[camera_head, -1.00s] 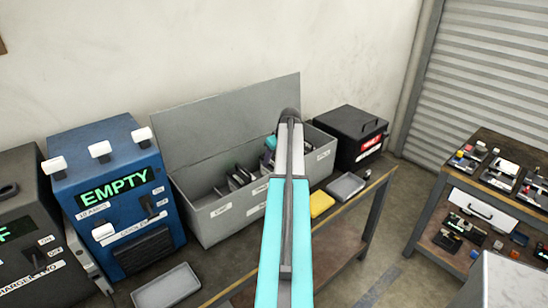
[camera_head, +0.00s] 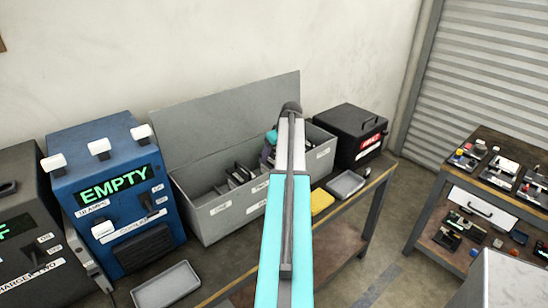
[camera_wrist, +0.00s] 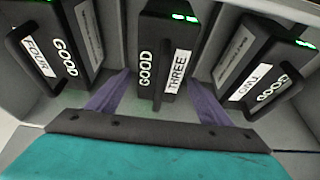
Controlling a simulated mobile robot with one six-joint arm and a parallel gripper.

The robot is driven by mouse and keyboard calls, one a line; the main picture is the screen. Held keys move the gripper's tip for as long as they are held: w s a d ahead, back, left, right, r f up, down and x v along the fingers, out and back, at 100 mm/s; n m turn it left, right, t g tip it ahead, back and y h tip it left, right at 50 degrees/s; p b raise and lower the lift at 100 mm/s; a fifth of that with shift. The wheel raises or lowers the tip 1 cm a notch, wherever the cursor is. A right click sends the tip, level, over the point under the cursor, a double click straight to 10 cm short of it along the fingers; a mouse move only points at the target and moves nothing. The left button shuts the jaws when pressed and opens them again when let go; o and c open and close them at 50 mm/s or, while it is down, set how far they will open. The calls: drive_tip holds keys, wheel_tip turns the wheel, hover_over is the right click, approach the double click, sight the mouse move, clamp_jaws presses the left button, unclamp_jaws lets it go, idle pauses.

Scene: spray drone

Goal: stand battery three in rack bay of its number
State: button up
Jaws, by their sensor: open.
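Battery three (camera_wrist: 165,65) is a black block with a handle, white labels reading GOOD and THREE, and green lights on top. It stands upright in the middle of the wrist view, inside a grey compartment. My gripper (camera_wrist: 159,100) is open, with one purple finger on each side of the battery's lower front; I cannot tell whether they touch it. In the head view my arm hides most of the gripper, over the right part of the open grey rack box (camera_head: 235,208).
Battery four (camera_wrist: 62,50) stands to the left and another GOOD battery (camera_wrist: 262,65) to the right, close to the fingers. A blue charger (camera_head: 112,200) shows EMPTY. A black box (camera_head: 348,135), yellow block (camera_head: 321,201) and grey trays are on the bench.

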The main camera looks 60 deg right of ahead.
drive_tip(key=shift+b+v, duration=1.1)
drive_tip(key=shift+v, duration=4.1)
